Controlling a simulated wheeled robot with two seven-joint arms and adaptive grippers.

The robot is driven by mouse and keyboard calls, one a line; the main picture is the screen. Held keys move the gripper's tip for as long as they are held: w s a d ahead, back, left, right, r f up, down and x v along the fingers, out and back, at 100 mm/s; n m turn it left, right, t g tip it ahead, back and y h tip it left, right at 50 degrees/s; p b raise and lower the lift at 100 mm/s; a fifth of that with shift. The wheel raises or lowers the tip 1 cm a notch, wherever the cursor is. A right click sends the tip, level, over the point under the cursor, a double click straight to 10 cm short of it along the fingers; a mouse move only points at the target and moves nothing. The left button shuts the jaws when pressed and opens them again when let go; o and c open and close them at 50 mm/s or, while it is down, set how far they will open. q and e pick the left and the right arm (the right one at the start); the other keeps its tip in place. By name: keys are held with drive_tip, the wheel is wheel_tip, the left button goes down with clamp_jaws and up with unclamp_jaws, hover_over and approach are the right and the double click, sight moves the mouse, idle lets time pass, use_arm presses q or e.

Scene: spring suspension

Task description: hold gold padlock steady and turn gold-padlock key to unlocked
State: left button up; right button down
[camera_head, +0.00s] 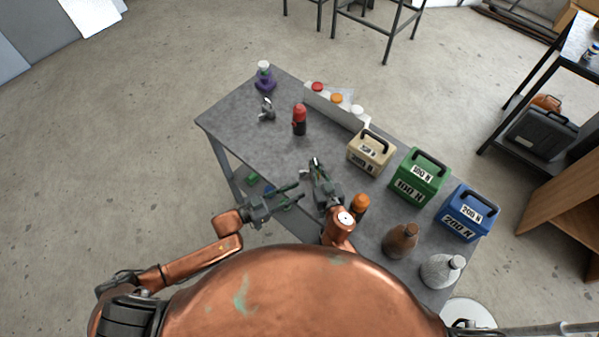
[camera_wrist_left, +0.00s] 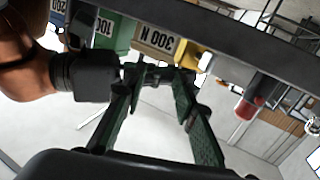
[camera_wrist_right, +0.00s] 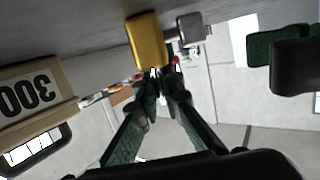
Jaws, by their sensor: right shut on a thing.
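The gold padlock (camera_wrist_right: 147,42) shows as a yellow block just beyond my right fingertips in the right wrist view. Part of it shows in the left wrist view (camera_wrist_left: 181,53). My right gripper (camera_wrist_right: 160,82) is shut at the padlock's near edge, apparently on its small key, which the fingers mostly hide. I cannot tell which way the key is turned. In the head view, the left gripper (camera_head: 295,194) is below and left of the right gripper (camera_head: 316,165).
A grey metal block (camera_wrist_right: 192,29) is near the padlock. A beige 300 N box (camera_head: 371,152), green 100 N box (camera_head: 420,174) and blue 200 N box (camera_head: 467,212) line the table's right side. The table's left part is mostly clear.

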sight(298, 177)
use_arm(q)
drive_tip(key=w+a+r+m+g+y, duration=0.25)
drive_tip(key=w+a+g, duration=0.25)
drive_tip(key=a, duration=0.5)
drive_tip(key=shift+m+h, duration=0.25)
drive_tip(key=shift+m, duration=0.2)
drive_tip(key=x, duration=1.2)
drive_tip(key=shift+d, duration=0.1)
drive_tip(key=shift+c, duration=0.3)
clamp_jaws()
